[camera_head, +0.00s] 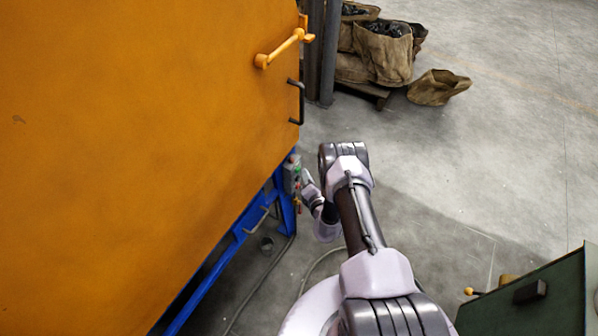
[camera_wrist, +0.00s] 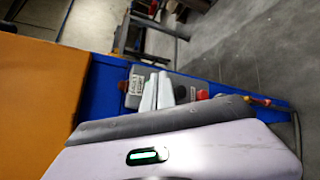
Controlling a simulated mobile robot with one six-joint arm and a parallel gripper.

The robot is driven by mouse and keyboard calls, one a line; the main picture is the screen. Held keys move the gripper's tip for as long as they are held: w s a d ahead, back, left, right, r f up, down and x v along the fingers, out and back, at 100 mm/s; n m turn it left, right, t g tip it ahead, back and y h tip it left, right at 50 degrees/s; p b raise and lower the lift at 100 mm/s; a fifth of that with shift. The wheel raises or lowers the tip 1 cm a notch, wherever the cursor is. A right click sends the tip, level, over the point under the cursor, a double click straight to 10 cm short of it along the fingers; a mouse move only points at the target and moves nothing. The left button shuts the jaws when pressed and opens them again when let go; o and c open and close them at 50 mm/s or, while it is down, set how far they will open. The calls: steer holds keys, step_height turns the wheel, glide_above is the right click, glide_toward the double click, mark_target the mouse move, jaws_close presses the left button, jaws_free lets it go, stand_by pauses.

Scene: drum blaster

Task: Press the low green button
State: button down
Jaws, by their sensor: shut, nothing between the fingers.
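A small grey control box (camera_head: 292,174) is fixed to the blue frame beside the orange drum cabinet. A tiny green spot (camera_head: 298,171) shows on its face, too small to tell which button it is. My gripper (camera_head: 306,179) is shut and empty, close to the right side of the box; contact cannot be told. In the wrist view, the pale fingers (camera_wrist: 158,78) lie together in front of the grey box (camera_wrist: 135,88), which carries a small label. A red button (camera_wrist: 202,95) shows to their right. The low green button is not visible there, perhaps hidden by the fingers.
The orange cabinet (camera_head: 130,130) fills the left, with a yellow handle (camera_head: 283,48) and blue legs (camera_head: 225,265). A cable lies on the floor below. Brown sacks (camera_head: 383,50) stand at the back. A green machine (camera_head: 535,295) is at lower right. Open concrete floor lies between.

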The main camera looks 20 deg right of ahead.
steer(key=shift+w+a, duration=0.35)
steer(key=shift+w, duration=0.05)
stand_by(0.9)
steer(key=shift+d, duration=0.1)
steer(key=shift+s+d, duration=0.4)
steer(key=shift+s, duration=0.25)
steer(key=shift+s+d, duration=0.1)
steer(key=s+d, duration=0.1)
steer(key=s, duration=0.1)
steer(key=s+d, duration=0.1)
steer(key=d, duration=0.1)
steer(key=shift+s+p, duration=0.3)
steer(key=shift+s, duration=0.1)
stand_by(0.5)
